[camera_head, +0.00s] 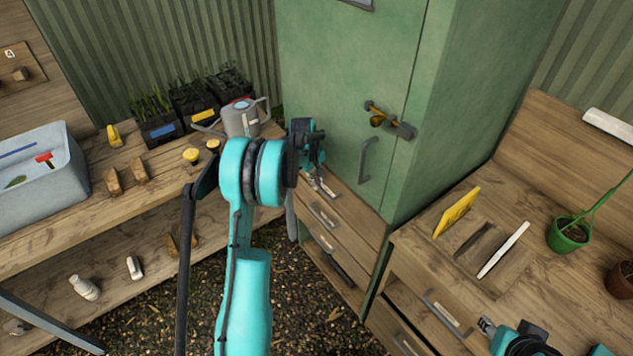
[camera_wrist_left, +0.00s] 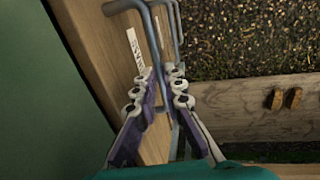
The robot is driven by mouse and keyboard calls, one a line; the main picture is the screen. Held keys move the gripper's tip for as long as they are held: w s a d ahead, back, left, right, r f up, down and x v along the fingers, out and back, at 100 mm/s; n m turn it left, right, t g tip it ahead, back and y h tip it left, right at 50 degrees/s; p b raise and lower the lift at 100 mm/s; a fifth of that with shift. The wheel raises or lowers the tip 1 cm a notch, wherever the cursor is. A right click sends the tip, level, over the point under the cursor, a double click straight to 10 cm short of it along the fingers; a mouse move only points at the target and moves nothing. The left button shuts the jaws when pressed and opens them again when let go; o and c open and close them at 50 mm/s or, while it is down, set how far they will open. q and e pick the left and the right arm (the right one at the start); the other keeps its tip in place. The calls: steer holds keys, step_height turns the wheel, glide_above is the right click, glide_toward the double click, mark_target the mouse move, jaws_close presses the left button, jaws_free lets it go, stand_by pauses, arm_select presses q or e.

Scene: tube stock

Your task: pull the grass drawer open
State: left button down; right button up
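A wooden drawer unit (camera_head: 345,222) stands in front of the green cabinet, with metal bar handles on its fronts. One handle (camera_head: 322,215) shows just below my left gripper (camera_head: 323,184). In the left wrist view my left gripper (camera_wrist_left: 163,76) has its fingertips apart, with a metal handle bar (camera_wrist_left: 152,38) running between or just beyond them; contact cannot be told. A white label (camera_wrist_left: 135,48) is on the drawer front beside the handle; its small print is unclear. The drawers look closed. My right gripper (camera_head: 487,326) is partly in view at lower right, near the right bench's drawers.
The green cabinet (camera_head: 355,90) rises directly behind the drawers. The left bench holds a watering can (camera_head: 243,118), seedling trays (camera_head: 195,98) and a grey bin (camera_head: 38,180). The right bench holds a yellow card (camera_head: 457,212) and a green pot (camera_head: 568,234). Gravel floor (camera_head: 275,300) lies open in front.

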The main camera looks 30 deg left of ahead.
arm_select(q)
steer(key=shift+s+a, duration=0.1)
steer(key=s+a, duration=0.4)
steer(key=s, duration=0.5)
steer(key=s+a, duration=0.3)
steer(key=s, duration=0.7)
steer(key=s+a+b, duration=0.1)
steer(key=s+a, duration=0.3)
steer(key=s, duration=0.5)
steer(key=shift+s+a, duration=0.25)
steer(key=shift+a, duration=0.1)
steer(key=c, duration=1.6)
jaws_free()
steer(key=shift+r, duration=0.1)
step_height(320, 180, up, 12)
steer(key=s, duration=0.2)
steer(key=shift+a+f, duration=0.2)
steer(key=shift+a, duration=0.25)
